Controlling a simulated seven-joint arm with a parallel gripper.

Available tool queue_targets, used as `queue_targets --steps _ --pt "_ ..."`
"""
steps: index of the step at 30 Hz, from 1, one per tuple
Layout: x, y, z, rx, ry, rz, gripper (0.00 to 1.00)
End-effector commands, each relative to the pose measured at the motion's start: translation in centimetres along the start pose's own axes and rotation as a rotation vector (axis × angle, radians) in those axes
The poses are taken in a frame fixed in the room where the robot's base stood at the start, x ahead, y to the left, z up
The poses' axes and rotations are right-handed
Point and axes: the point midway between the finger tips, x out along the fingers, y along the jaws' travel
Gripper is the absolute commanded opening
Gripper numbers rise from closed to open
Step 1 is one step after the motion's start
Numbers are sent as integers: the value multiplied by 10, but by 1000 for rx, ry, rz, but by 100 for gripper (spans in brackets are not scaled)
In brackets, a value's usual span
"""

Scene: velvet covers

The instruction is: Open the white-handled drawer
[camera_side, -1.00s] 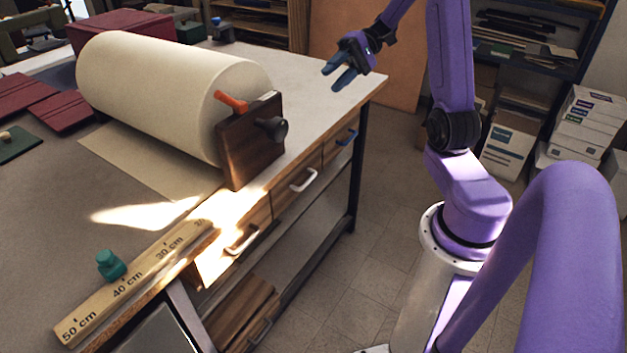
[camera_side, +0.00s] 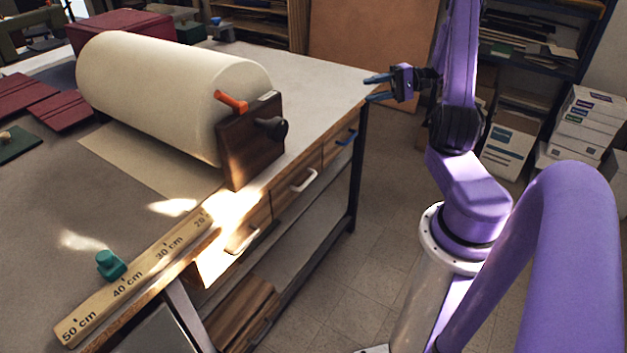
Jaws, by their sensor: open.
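The white handle (camera_side: 304,180) is on the middle drawer (camera_side: 287,194) in the bench's right side, and that drawer looks shut. The drawer beyond it has a blue handle (camera_side: 347,138). The nearest drawer has a pale handle (camera_side: 243,241) in bright sunlight, its exact colour hard to tell. My gripper (camera_side: 374,88) is open and empty, its two blue fingers pointing left. It appears near the bench's far right corner, above and to the right of the white handle, and touches no handle.
A large paper roll (camera_side: 165,90) with a dark wooden end bracket (camera_side: 250,145) stands on the bench above the drawers. A wooden ruler (camera_side: 140,282) and green knob (camera_side: 110,264) lie at the near edge. The floor (camera_side: 375,225) right of the drawers is clear.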

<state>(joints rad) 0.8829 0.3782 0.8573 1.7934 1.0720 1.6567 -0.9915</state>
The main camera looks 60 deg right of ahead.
Motion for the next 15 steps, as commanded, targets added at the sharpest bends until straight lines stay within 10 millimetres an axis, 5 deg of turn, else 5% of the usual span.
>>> queue_targets --steps 15 --pt "29 182 -25 3 -3 0 40"
